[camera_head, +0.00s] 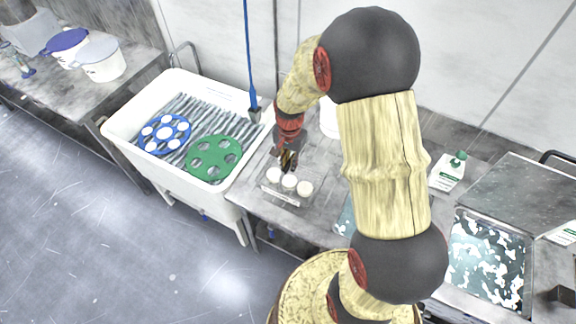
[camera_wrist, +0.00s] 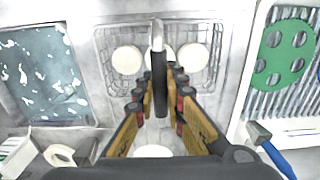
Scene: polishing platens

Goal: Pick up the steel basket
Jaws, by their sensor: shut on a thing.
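The steel basket (camera_wrist: 108,85) is a wire basket holding several white round pieces. In the head view the basket (camera_head: 285,199) sits on the steel bench just right of the white sink, partly behind my gripper. My gripper (camera_head: 287,160) is above it, pointing down. In the wrist view my gripper (camera_wrist: 160,85) is shut on the basket's upright handle (camera_wrist: 158,35), which stands over the middle of the basket. The fingers hide part of the basket's middle and near side. I cannot tell whether the basket touches the bench.
A white sink (camera_head: 120,124) holds a blue disc (camera_head: 165,134) and a green disc (camera_head: 214,158) on a ribbed rack. A blue-handled brush (camera_wrist: 270,150) is close on the right in the wrist view. A speckled wet tray (camera_wrist: 40,75) lies left.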

